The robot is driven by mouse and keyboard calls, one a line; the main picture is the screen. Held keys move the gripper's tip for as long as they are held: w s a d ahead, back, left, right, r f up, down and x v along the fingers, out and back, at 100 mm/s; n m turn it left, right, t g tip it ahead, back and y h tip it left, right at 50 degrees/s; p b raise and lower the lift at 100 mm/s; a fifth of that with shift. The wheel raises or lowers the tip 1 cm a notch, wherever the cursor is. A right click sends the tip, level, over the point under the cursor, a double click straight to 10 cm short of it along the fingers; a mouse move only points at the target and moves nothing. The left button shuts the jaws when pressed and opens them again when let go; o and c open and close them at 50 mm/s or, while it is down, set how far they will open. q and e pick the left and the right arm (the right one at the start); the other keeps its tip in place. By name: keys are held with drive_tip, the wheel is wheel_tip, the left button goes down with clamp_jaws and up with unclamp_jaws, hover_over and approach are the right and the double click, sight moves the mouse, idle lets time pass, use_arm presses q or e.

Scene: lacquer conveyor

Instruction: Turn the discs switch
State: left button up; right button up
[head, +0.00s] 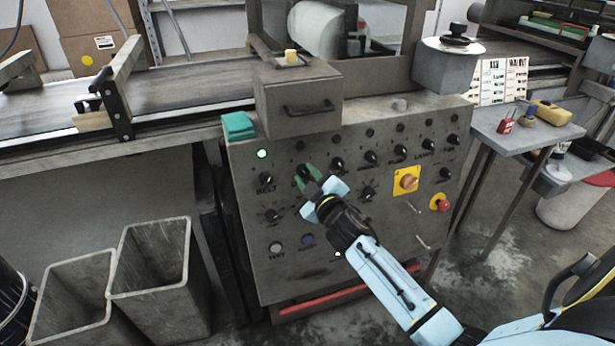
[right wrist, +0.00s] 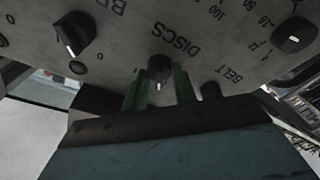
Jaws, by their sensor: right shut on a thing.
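The discs switch (head: 303,170) is a black rotary knob in the upper left part of the grey control panel (head: 330,250). My right gripper (head: 311,180) is at the panel, with its green fingers closed on this knob. In the right wrist view the knob (right wrist: 160,68) sits between the two green fingers of the gripper (right wrist: 160,88), beside the upside-down label DISCS. Its small white mark points toward the bottom of that picture. In the head view the gripper partly hides the knob and its label. My left gripper is not in view.
The belt knob (head: 266,179) is close on the left, and several similar knobs run to the right. A yellow-backed knob (head: 406,181) and a red button (head: 443,205) are farther right. A lit indicator (head: 262,154) is at upper left. Two grey bins (head: 150,265) stand left of the panel.

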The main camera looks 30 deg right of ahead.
drive_tip(key=o, duration=1)
drive_tip(key=shift+c, duration=0.2)
drive_tip(key=shift+s, duration=0.3)
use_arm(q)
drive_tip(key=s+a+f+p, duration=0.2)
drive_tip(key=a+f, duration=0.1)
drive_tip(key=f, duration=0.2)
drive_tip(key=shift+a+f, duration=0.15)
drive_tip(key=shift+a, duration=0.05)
use_arm(e)
drive_tip(key=s+a, duration=0.1)
drive_tip(key=s, duration=1.1)
drive_tip(key=shift+s+a, duration=0.3)
drive_tip(key=shift+a, duration=0.1)
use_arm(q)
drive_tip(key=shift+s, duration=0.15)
use_arm(e)
drive_tip(key=shift+s+f, duration=0.1)
